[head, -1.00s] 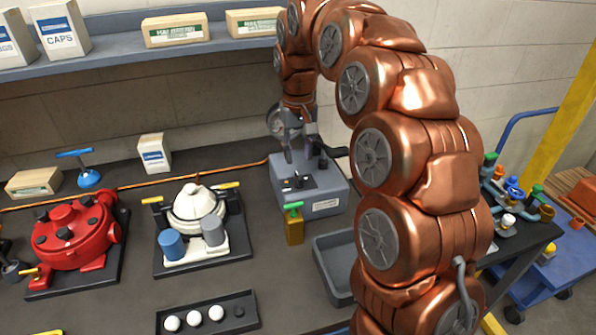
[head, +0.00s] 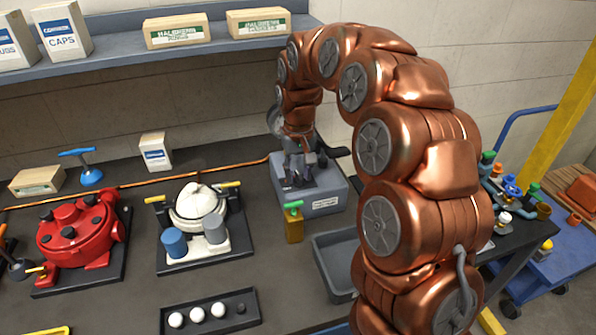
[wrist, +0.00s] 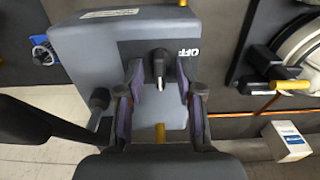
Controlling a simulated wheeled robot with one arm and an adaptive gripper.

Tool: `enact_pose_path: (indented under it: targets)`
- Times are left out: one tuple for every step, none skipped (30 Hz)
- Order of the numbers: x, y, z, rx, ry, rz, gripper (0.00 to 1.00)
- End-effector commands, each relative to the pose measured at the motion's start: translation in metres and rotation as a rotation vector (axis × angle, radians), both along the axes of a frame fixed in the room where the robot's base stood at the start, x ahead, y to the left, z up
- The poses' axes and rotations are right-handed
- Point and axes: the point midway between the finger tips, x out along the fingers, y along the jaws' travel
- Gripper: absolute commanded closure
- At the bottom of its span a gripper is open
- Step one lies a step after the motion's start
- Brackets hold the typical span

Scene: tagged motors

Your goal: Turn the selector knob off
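The selector knob (wrist: 158,66) is dark with a pale pointer line. It stands on the face of a grey control box (wrist: 80,60), with the printed word OFF beside it on the right in the wrist view. The pointer runs down the picture, not toward OFF. My gripper (wrist: 160,72) is open, one finger on each side of the knob, with gaps showing between fingers and knob. In the head view the control box (head: 325,199) stands on the bench and my gripper (head: 300,172) is low over it, hiding the knob.
A brass valve with a green handle (head: 294,224) stands in front of the box. An empty grey tray (head: 335,262) lies to its right, and a white motor (head: 197,208) on a black plate to the left. An orange cable (head: 150,181) runs along the back.

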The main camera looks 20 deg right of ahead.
Motion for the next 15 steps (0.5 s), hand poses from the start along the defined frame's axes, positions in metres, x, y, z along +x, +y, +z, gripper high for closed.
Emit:
enact_pose_path:
  targets:
    - [0.0001, 0.0, 0.0, 0.0, 0.0, 0.0, 0.69]
    - [0.0, 0.0, 0.0, 0.0, 0.0, 0.0, 0.72]
    - [0.0, 0.0001, 0.0, 0.0, 0.0, 0.0, 0.76]
    - [0.0001, 0.0, 0.0001, 0.0, 0.0, 0.0, 0.79]
    - [0.0001, 0.0, 0.0001, 0.0, 0.0, 0.0, 0.82]
    - [0.0001, 0.0001, 0.0001, 0.0, 0.0, 0.0, 0.86]
    - [0.0001, 0.0001, 0.0001, 0.0, 0.0, 0.0, 0.9]
    - [0.0001, 0.0001, 0.0001, 0.0, 0.0, 0.0, 0.93]
    - [0.0001, 0.0001, 0.0002, 0.0, 0.0, 0.0, 0.97]
    - [0.0001, 0.0001, 0.0002, 0.0, 0.0, 0.0, 1.0]
    - [0.0001, 0.0001, 0.0002, 0.0, 0.0, 0.0, 1.0]
    - [0.0001, 0.0001, 0.0002, 0.0, 0.0, 0.0, 1.0]
    - [0.0001, 0.0001, 0.0002, 0.0, 0.0, 0.0, 1.0]
    - [0.0001, 0.0002, 0.0002, 0.0, 0.0, 0.0, 1.0]
    - [0.0001, 0.0002, 0.0002, 0.0, 0.0, 0.0, 1.0]
